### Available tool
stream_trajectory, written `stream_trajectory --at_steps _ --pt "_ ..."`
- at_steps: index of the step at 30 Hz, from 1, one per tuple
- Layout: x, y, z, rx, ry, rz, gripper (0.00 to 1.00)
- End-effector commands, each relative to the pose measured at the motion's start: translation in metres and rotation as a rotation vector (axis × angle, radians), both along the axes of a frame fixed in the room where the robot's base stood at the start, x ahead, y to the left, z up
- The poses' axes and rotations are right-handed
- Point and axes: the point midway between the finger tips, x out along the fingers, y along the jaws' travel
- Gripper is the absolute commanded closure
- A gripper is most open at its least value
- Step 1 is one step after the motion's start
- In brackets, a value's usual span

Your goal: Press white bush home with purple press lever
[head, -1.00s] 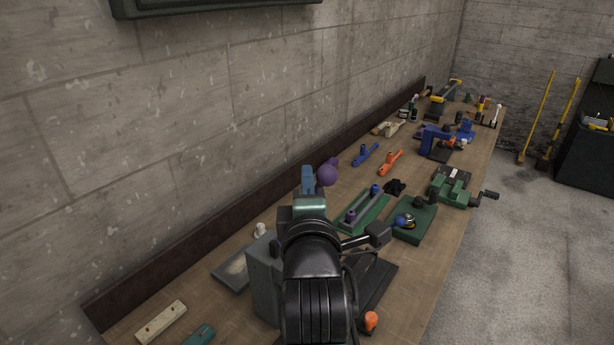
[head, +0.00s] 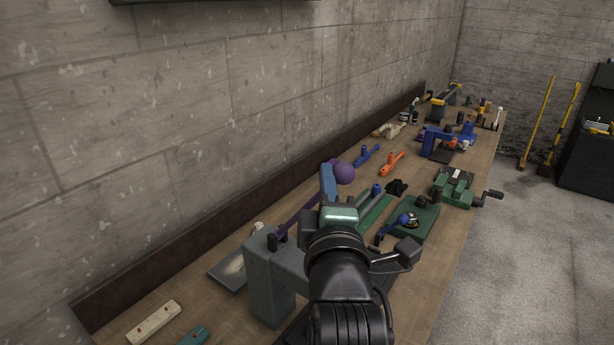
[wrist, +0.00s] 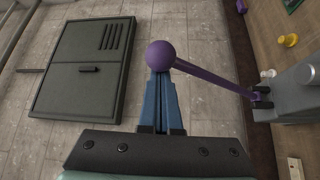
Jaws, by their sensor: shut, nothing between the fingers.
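The purple press lever has a round purple knob (head: 344,173) and a thin arm (head: 296,222) running down to the grey press (head: 268,280). In the wrist view the knob (wrist: 162,53) sits at the tips of my gripper (wrist: 161,72), and the lever arm (wrist: 215,80) slopes to its pivot on the press. My gripper (head: 328,168) has blue fingers, shut together with nothing between them. Its tips look against or just beside the knob; contact is unclear. A small white piece (head: 257,226), possibly the bush, shows behind the press. The space under the press is hidden by my arm.
A grey plate (head: 229,272) and a cream bar (head: 153,322) lie left of the press. A green fixture (head: 415,218), a green vice (head: 456,187) and blue and orange parts lie farther along the bench. The wall stands close on the left.

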Motion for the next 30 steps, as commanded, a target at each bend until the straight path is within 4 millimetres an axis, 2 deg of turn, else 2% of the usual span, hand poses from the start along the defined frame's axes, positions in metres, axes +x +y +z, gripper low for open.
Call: stream_trajectory --at_steps 1,15,30 --pt "-0.004 -0.007 -0.015 0.021 -0.017 -0.005 1.00" --pt "-0.035 -0.049 -0.071 0.285 -0.207 -0.002 1.00" --pt "-0.054 -0.075 -0.140 0.540 -0.395 0.000 1.00"
